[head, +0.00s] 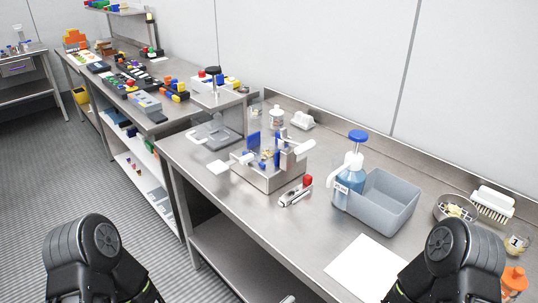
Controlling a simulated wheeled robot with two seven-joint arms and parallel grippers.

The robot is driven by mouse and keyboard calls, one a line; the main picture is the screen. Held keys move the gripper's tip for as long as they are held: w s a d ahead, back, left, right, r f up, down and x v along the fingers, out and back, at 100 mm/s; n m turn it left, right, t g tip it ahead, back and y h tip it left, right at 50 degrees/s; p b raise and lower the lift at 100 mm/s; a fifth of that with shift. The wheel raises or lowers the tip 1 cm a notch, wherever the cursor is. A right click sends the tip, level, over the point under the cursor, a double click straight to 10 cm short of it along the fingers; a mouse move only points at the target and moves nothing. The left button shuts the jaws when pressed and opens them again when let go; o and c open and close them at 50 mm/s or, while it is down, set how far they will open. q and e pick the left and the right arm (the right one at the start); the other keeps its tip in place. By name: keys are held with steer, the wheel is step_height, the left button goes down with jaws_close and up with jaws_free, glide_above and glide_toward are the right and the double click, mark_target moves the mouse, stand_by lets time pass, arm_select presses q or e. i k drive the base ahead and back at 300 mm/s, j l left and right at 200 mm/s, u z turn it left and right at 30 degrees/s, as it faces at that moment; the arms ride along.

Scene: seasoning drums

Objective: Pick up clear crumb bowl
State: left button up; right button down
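A small round bowl (440,212) with pale yellowish pieces in it stands at the right end of the steel table. It looks clear or greyish; it is too small to tell which. A clear container marked "1" (516,241) stands to its right, near the picture's edge. My black arm links show at the bottom left and bottom right. Neither gripper's fingertips can be seen, and neither arm touches the bowl.
A white brush (493,204) lies behind the bowl. A grey bin (385,205) and a blue pump bottle (350,185) stand to its left. An orange-topped item (514,280) is at the right edge. A white sheet (366,268) lies in front on the steel table (300,235).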

mark_target(262, 149)
steer(key=j+z, duration=0.15)
steer(key=z, duration=0.3)
steer(key=i+j+z, duration=0.1)
steer(key=z, duration=0.4)
steer(key=j+z, duration=0.25)
steer(key=z, duration=0.2)
steer(key=k+j+z, duration=0.15)
steer(key=j, duration=0.25)
steer(key=j+z, duration=0.15)
steer(key=j, duration=0.25)
steer(key=k+j+z, duration=0.15)
steer(key=j, duration=0.2)
steer(key=k+j+z, duration=0.2)
steer(key=j, duration=0.2)
steer(key=k+j+z, duration=0.15)
steer(key=j, duration=0.2)
steer(key=k+j, duration=0.1)
steer(key=j, duration=0.15)
steer(key=k+j, duration=0.1)
steer(key=j, duration=0.15)
